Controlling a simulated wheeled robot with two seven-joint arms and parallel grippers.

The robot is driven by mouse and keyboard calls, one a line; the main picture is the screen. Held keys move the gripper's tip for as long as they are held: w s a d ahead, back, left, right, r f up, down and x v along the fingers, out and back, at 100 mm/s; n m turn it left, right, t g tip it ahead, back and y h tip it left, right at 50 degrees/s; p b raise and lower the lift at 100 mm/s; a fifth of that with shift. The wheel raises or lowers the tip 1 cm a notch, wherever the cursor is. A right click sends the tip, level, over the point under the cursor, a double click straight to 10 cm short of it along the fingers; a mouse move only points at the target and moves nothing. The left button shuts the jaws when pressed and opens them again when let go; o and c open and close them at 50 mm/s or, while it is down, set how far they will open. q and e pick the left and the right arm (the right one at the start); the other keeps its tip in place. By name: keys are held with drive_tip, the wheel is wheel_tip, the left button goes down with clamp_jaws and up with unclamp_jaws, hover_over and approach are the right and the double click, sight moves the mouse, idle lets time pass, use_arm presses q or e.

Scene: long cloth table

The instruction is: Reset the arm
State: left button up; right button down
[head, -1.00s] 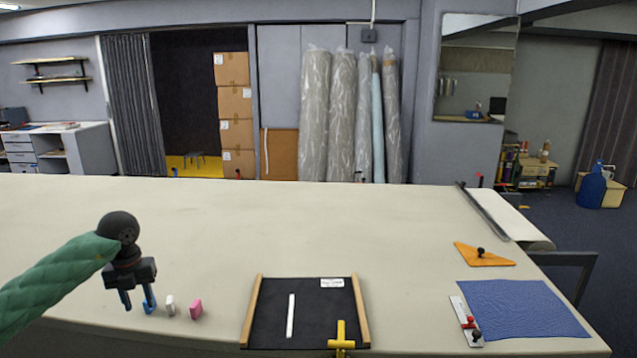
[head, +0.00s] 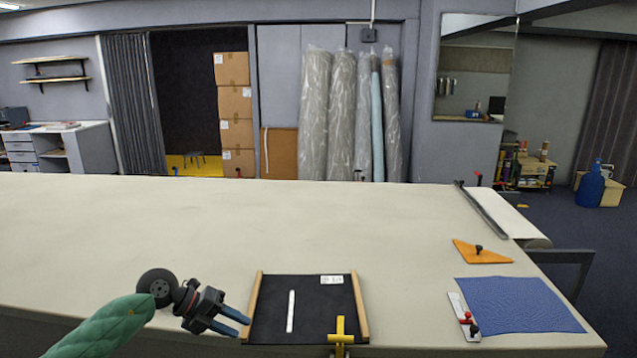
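My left arm comes in from the lower left. Its gripper (head: 240,326) is low over the table's front edge, pointing right and down. Its two blue fingers are apart with nothing visible between them. The fingertips are close beside the left wooden rail of a black board (head: 265,320). I cannot tell whether they touch it. The small white and pink blocks seen earlier are not visible, and my gripper and wrist cover that area. My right gripper is not in view.
A white strip (head: 291,311) lies on the board, with a yellow clamp (head: 340,335) at its front edge. A blue cloth (head: 520,305), a white bar with red and black knobs (head: 463,317) and an orange triangle (head: 480,252) lie right. The table's middle (head: 250,220) is clear.

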use_arm(q)
drive_tip(key=s+d+r+n+t+h, duration=0.45)
drive_tip(key=d+r+t+h, duration=0.3)
drive_tip(key=d, duration=0.25)
drive_tip(key=s+a+f+n+t+y, duration=0.3)
drive_tip(key=a+f+n+y, duration=0.5)
drive_tip(key=n, duration=0.5)
drive_tip(key=s+a+f+n+t+y, duration=0.4)
drive_tip(key=f+n+y, duration=0.3)
drive_tip(key=n+y, duration=0.5)
drive_tip(key=s+f+n+g+h, duration=0.1)
drive_tip(key=s+f+n+g, duration=0.1)
drive_tip(key=s+f+g, duration=0.75)
drive_tip(key=s+f+n+g+h, duration=0.25)
drive_tip(key=s+f, duration=0.25)
drive_tip(key=s, duration=0.9)
drive_tip(key=s+d+f+g, duration=0.1)
drive_tip(key=s+d+f, duration=0.1)
drive_tip(key=f, duration=1.5)
drive_tip(key=s+d+f+g, duration=0.1)
drive_tip(key=s+d+f, duration=0.1)
drive_tip(key=f, duration=1.5)
drive_tip(key=shift+d+m+g, duration=0.35)
drive_tip(key=shift+d+m, duration=0.05)
